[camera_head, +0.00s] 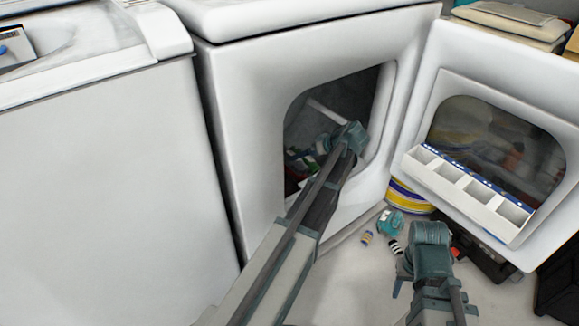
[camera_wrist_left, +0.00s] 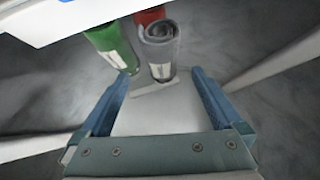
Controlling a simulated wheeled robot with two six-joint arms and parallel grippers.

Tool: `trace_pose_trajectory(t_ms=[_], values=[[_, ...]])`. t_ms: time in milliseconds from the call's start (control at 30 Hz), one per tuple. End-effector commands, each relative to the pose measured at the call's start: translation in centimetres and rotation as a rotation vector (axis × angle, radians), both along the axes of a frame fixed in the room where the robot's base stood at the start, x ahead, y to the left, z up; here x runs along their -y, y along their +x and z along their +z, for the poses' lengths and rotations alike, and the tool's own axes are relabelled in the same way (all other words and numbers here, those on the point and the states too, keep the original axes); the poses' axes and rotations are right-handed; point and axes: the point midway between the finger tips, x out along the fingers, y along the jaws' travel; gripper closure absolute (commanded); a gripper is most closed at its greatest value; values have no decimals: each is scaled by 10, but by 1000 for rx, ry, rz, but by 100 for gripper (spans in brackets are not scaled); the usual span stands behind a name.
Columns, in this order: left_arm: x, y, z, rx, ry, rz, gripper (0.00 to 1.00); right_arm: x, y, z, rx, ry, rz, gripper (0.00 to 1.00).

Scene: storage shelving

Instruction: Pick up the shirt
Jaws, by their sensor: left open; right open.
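In the left wrist view, a grey rolled cloth (camera_wrist_left: 160,45), which looks like a rolled shirt, stands upright with a pale label on its side. A green roll (camera_wrist_left: 110,45) is at its left and a red roll (camera_wrist_left: 148,17) is partly hidden behind. My left gripper (camera_wrist_left: 161,76) is open, its blue fingers pointing toward the grey roll, with nothing held. In the head view my left arm reaches into the open front-loading machine, and its gripper (camera_head: 346,140) is at the doorway. My right gripper (camera_head: 428,238) is open and empty, low in front of the open door.
The machine (camera_head: 245,110) has its door (camera_head: 455,60) swung open to the right, with a white divided tray (camera_head: 470,187) on it. Small items, a yellow-banded round container (camera_head: 410,198) and a dark box (camera_head: 485,255) lie on the floor. A white appliance (camera_head: 110,180) fills the left.

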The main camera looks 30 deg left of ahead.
Motion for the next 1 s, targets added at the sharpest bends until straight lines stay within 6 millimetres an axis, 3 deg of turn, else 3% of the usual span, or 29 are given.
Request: trace_pose_trajectory(t_ms=[67,367,700,967,1000], values=[[-9,1,-12,0,-1,2,0,0,0,-12,1,0,0,50],[-16,2,-15,-1,0,-1,0,0,0,-15,1,0,0,50],[-50,4,-46,0,0,0,0,0,0,-46,1,0,0,50],[-53,4,-45,-1,0,-1,0,0,0,-44,1,0,0,50],[-53,4,-44,-1,0,-1,5,0,0,-44,1,0,0,50]])
